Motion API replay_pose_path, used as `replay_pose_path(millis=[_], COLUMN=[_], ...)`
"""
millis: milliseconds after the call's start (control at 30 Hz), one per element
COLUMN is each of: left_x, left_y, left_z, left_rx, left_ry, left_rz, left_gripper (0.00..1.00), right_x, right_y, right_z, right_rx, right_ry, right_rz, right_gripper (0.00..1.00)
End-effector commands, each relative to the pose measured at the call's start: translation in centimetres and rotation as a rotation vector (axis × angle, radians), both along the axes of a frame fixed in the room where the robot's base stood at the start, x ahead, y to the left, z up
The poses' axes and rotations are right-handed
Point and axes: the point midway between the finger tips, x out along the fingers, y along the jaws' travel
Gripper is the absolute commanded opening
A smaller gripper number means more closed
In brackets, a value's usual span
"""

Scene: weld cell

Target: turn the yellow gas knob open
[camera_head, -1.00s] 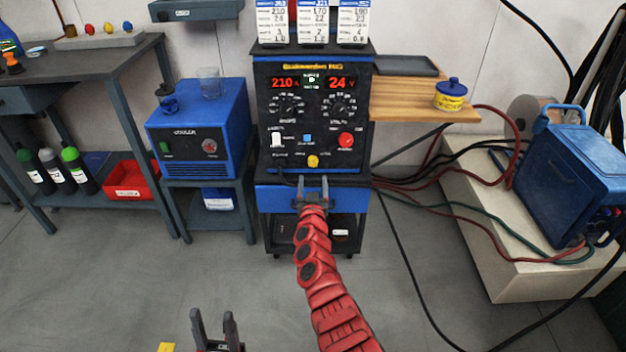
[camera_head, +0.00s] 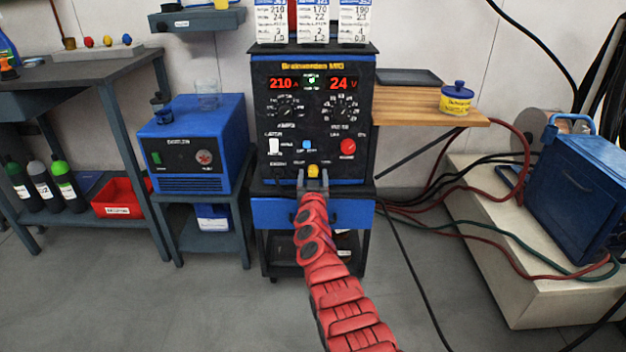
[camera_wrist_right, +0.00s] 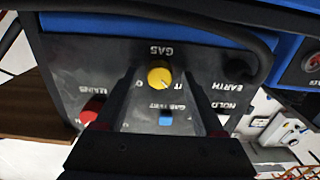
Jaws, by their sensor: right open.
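The yellow gas knob (camera_head: 313,171) is on the lower front panel of the black and blue welder (camera_head: 356,125). My right gripper (camera_head: 313,180) is open, with its two fingers just below and either side of the knob in the head view. In the right wrist view the yellow knob (camera_wrist_right: 159,76) shows between the fingertips (camera_wrist_right: 157,80), under the label GAS. A small light mark is on the knob's lower right edge. Whether the fingers touch the knob cannot be told. My left gripper is not in view.
A red knob (camera_head: 347,146), a blue button (camera_head: 307,145) and a white switch (camera_head: 273,146) sit close above the gas knob. A blue cooler (camera_head: 196,148) stands at left. A wooden shelf (camera_head: 420,104) juts out at right, with cables hanging below it.

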Motion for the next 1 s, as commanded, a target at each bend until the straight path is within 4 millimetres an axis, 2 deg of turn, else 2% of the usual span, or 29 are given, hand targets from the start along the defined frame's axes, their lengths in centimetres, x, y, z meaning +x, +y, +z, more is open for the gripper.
replay_pose_path(millis=[67,100,467,500,767,1000], left_x=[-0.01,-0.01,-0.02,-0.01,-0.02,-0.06], left_y=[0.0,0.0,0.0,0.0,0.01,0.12], left_z=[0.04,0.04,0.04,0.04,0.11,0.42], left_rx=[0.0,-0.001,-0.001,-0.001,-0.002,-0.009], left_ry=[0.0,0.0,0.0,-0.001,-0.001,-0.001], left_rz=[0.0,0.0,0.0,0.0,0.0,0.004], left_gripper=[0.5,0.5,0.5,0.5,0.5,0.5], right_x=[-0.01,-0.01,-0.01,-0.01,-0.01,0.02], right_y=[0.0,0.0,0.01,0.01,-0.02,0.0], right_z=[0.02,0.03,0.02,0.02,0.04,0.13], right_rx=[0.0,0.0,0.001,0.001,0.014,0.106], right_ry=[0.0,0.0,0.0,0.0,0.0,0.0], right_rz=[0.0,0.0,0.0,0.0,0.0,0.0], right_gripper=[0.71,0.67,0.02,0.0,0.0,0.0])
